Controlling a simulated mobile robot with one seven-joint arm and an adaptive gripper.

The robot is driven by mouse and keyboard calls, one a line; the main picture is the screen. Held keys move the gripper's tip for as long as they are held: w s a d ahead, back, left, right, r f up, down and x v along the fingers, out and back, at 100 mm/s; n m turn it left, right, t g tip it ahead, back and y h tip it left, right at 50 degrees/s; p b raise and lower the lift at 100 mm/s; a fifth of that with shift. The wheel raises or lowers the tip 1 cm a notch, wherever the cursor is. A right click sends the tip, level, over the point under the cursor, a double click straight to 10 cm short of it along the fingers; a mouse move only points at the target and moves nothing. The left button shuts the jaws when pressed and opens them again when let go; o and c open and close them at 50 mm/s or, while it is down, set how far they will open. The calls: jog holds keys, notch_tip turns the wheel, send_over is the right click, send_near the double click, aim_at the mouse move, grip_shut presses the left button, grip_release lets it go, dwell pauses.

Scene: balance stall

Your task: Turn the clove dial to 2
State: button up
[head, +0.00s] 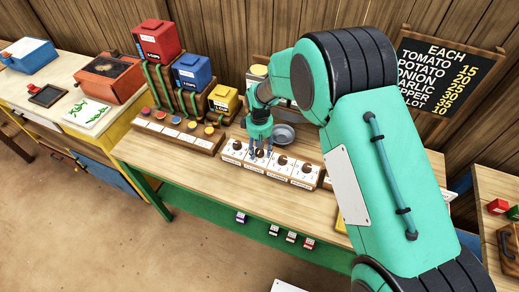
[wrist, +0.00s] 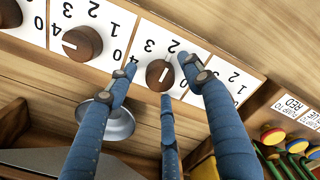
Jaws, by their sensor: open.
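A row of round brown dials on white numbered cards runs along a wooden strip (head: 229,161) on the table. I cannot read the names under them, so I cannot tell which is the clove dial. In the wrist view one brown dial (wrist: 158,76) sits between my gripper's fingers, with 2 and 3 printed beside it and a pale pointer line on its face. My gripper (head: 258,152) is open, its three blue fingers spread around that dial; contact is unclear. A neighbouring dial (wrist: 82,43) shows at the upper left of the wrist view.
A round metal pan (head: 284,133) stands just behind the strip. To the left are a row of coloured buttons (head: 176,120) and red, blue and yellow (head: 223,99) boxes on wooden stands. A price board (head: 447,68) hangs on the wall.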

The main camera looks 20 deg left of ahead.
aim_at(260, 150)
jog(key=shift+r, duration=0.1)
notch_tip(260, 150, up, 12)
dwell(0.7)
dwell(0.5)
